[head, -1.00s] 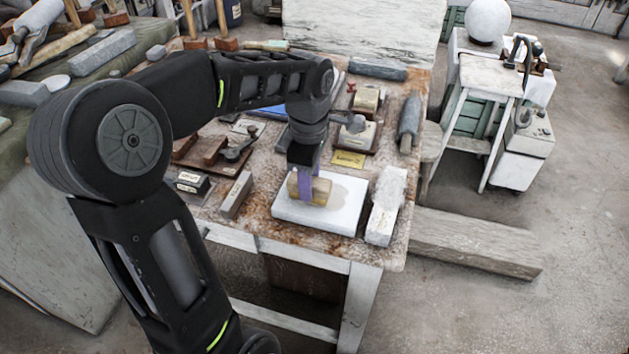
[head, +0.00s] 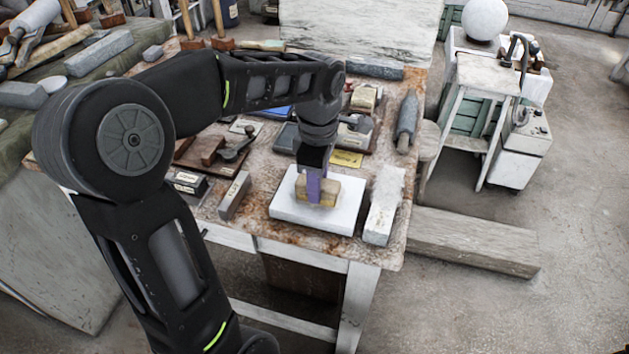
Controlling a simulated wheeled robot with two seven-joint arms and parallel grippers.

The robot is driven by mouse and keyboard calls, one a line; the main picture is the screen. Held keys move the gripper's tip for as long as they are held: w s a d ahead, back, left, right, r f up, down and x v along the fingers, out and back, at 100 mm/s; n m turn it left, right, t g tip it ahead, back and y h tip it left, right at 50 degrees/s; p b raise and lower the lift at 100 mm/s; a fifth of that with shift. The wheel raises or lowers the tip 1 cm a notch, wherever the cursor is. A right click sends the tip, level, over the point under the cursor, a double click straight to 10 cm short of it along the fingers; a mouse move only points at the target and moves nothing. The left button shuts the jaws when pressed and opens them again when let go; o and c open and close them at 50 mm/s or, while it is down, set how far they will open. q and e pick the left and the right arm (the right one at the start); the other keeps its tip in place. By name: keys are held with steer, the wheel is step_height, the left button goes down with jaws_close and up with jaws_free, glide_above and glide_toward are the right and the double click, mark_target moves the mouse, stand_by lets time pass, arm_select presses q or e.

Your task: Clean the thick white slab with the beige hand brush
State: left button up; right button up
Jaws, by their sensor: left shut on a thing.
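The thick white slab (head: 285,208) lies flat near the front edge of the worn workbench (head: 272,238). The beige hand brush (head: 329,190) is a small block over the middle of the slab. My left gripper (head: 314,192), with purple fingers, points down and is shut on the brush. The brush appears to rest on the slab's top, though its underside is hidden. My right gripper does not show.
A rough whitish block (head: 384,205) stands close to the slab's right side. A grey-brown block (head: 235,196) and a dark box (head: 187,184) lie to its left. A yellow card (head: 347,159) and several tools lie behind it.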

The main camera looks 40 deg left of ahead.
arm_select(q)
steer(key=shift+w+d, duration=0.2)
steer(key=shift+d, duration=0.35)
steer(key=shift+w+d, duration=0.2)
steer(key=shift+d, duration=0.3)
steer(key=shift+s+a, duration=0.1)
steer(key=shift+a, duration=0.1)
steer(key=shift+s+a, duration=0.3)
steer(key=shift+a, duration=0.6)
steer(key=shift+s+a, duration=0.2)
steer(key=shift+a, duration=0.35)
steer(key=shift+s+a, duration=0.15)
steer(key=shift+a, duration=0.35)
steer(key=shift+d, duration=0.1)
